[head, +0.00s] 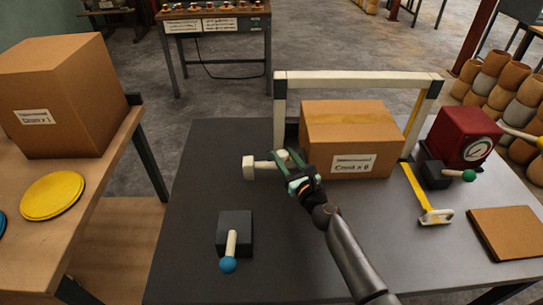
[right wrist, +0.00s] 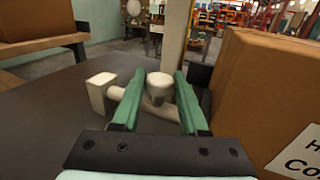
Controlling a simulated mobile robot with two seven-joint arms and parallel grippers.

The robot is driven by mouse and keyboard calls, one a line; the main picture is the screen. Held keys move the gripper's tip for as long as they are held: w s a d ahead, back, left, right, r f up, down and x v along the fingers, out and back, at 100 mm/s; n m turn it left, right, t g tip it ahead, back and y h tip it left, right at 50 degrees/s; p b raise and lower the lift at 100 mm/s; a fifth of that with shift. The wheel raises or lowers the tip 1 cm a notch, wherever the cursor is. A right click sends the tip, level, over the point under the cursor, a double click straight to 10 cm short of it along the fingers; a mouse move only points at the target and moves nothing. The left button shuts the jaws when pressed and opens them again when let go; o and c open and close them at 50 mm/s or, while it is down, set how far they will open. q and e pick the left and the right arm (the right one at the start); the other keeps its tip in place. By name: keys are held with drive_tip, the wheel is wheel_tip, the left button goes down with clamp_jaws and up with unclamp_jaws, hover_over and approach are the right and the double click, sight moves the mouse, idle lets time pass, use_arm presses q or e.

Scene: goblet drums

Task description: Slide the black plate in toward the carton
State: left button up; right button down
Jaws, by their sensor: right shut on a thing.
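The carton (head: 350,135) stands on the dark table under a white frame with black corners. My right gripper (head: 289,163) is at the carton's left side, shut on a cream upright knob (right wrist: 159,85). The knob joins a cream rod, which runs left to a cream block (head: 249,167). In the right wrist view a dark plate (right wrist: 200,75) shows between the right finger and the carton (right wrist: 270,90); it looks close to the carton's side, but I cannot tell whether they touch. In the head view my gripper hides most of that area. My left gripper is not in view.
The white frame (head: 350,78) spans behind and above the carton. A red gauge box (head: 464,138), a yellow strip (head: 414,188) and a brown board (head: 508,232) lie to the right. A black block with a blue-tipped lever (head: 235,228) stands front left.

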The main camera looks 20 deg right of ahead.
drive_tip(key=shift+s+d+f, duration=0.1)
drive_tip(key=shift+d, duration=0.4)
drive_tip(key=shift+c, duration=2.2)
unclamp_jaws()
drive_tip(key=shift+a, duration=0.1)
drive_tip(key=shift+s, duration=0.2)
drive_tip(key=s, duration=0.3)
drive_tip(key=s+d, duration=0.1)
drive_tip(key=s, duration=0.7)
drive_tip(key=shift+d, duration=0.15)
drive_tip(key=shift+s, duration=0.45)
drive_tip(key=shift+s+d, duration=0.1)
